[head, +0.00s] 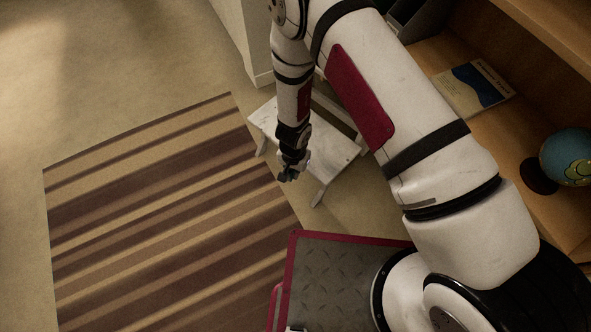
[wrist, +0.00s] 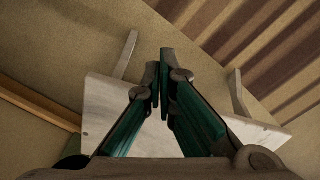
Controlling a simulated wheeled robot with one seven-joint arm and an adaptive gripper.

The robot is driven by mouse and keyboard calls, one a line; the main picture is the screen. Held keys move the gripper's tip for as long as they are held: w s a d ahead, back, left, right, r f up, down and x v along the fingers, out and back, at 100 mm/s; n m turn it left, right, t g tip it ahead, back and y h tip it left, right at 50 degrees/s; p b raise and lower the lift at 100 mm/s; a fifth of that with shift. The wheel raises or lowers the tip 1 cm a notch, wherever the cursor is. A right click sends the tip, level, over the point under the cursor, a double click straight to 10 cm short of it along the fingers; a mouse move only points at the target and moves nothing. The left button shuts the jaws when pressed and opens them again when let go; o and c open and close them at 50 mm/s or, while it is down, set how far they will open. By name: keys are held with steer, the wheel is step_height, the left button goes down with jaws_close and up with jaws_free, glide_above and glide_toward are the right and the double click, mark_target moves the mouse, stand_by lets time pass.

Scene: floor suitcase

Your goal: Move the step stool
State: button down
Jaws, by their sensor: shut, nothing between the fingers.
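A whitish wooden step stool (head: 333,155) stands on the floor at the right edge of the striped rug, partly hidden behind my arm. In the wrist view its pale board (wrist: 108,108) lies below and behind my fingers, with a leg showing on each side. My gripper (head: 289,176) hangs over the stool's near left side in the head view. In the wrist view my gripper (wrist: 161,75) has its fingertips together with nothing between them. I cannot tell whether the fingers touch the stool.
A striped brown rug (head: 150,215) covers the floor to the left. A wooden shelf unit (head: 440,55) stands at the right, holding a book (head: 472,88) and a globe (head: 568,157). A white cabinet edge (head: 243,40) stands behind the stool. The carpet at upper left is clear.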

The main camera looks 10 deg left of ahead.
steer(key=w+d+f+b, duration=0.1)
steer(key=w+f+b, duration=0.2)
steer(key=f, duration=0.4)
steer(key=shift+w+f+b, duration=0.2)
steer(key=shift+w+b, duration=0.15)
steer(key=shift+w, duration=0.05)
steer(key=shift+d, duration=0.1)
